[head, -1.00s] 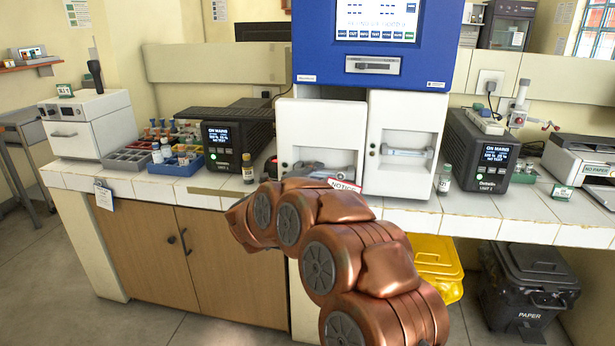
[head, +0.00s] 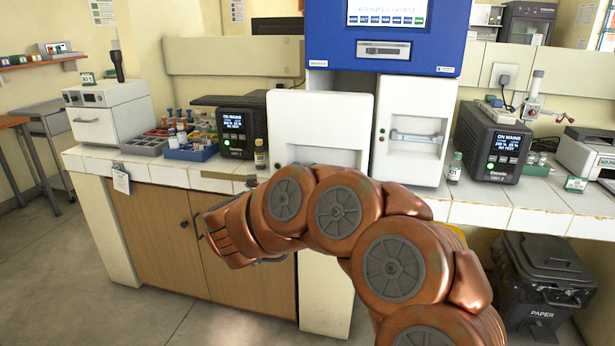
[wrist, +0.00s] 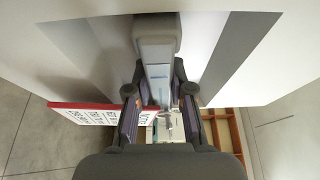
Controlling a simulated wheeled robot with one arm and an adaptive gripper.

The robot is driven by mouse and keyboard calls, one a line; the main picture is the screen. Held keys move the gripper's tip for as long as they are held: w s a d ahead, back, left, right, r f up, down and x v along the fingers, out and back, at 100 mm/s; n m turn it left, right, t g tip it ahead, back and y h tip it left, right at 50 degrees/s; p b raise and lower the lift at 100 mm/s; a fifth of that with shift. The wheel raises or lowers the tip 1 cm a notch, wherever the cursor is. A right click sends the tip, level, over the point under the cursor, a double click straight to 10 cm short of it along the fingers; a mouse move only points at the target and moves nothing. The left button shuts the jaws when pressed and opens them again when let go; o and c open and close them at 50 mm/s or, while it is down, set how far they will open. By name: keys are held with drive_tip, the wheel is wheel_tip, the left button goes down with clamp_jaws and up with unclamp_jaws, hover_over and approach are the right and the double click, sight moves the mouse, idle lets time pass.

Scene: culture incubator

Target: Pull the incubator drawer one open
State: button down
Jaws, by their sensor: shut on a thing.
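The incubator is a tall cabinet with a blue upper panel (head: 385,50) and two white drawer fronts side by side. The left drawer front (head: 318,122) stands forward of the right drawer front (head: 412,120), with a dark gap above and behind it. The wrist view shows a pale grey handle bar (wrist: 157,50) running between the fingers of my gripper (wrist: 158,95), which is shut on it. In the head view my copper arm hides the gripper and the left drawer's handle. The right drawer's handle (head: 417,138) is free.
A red-edged notice (wrist: 88,113) is beside my gripper. Floor is free at left.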

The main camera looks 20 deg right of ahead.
drive_tip(key=shift+s+a+f, duration=0.1)
drive_tip(key=shift+s, duration=0.15)
drive_tip(key=c, duration=1)
unclamp_jaws()
drive_tip(key=v, duration=1.2)
